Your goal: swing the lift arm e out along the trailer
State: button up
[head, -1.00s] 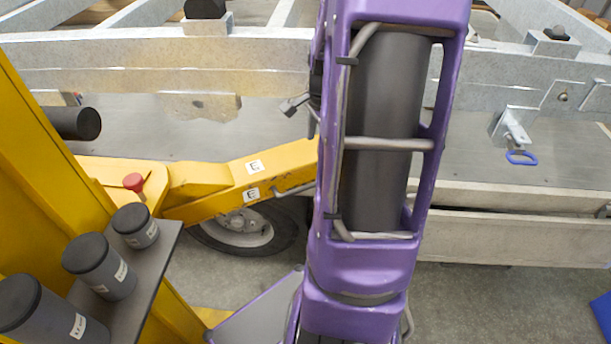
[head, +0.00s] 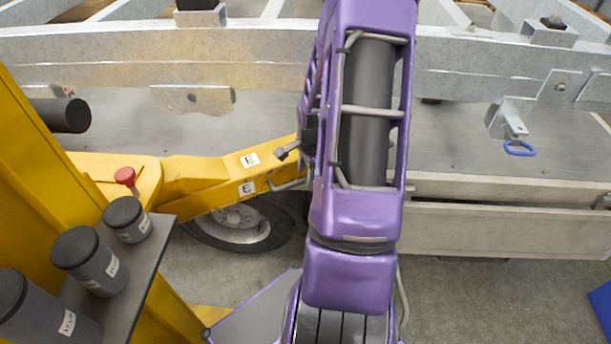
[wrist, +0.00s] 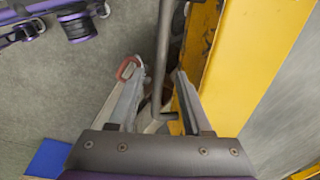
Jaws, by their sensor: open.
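The yellow lift arm e (head: 205,178), with two white "E" labels, reaches right from the yellow post in the head view. It passes in front of a wheel, and its far end is hidden behind my purple arm. A grey bar handle (head: 288,185) is fixed along its side. In the wrist view the lift arm (wrist: 268,60) runs along the right, and the grey handle (wrist: 163,45) appears between the fingers of my gripper (wrist: 157,67). The gripper is open; I cannot tell whether a finger touches the handle. The head view hides the gripper.
A red knob (head: 125,176) stands near the lift arm's base. A shelf (head: 140,265) with several dark-capped grey cylinders is at lower left. The grey trailer frame (head: 470,50) spans the back. A blue-handled latch (head: 518,148) hangs at right. Open floor (head: 480,295) lies at lower right.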

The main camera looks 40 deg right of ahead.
jog(key=shift+w+f, duration=0.15)
jog(key=shift+f, duration=0.4)
grip_shut()
dwell(1.1)
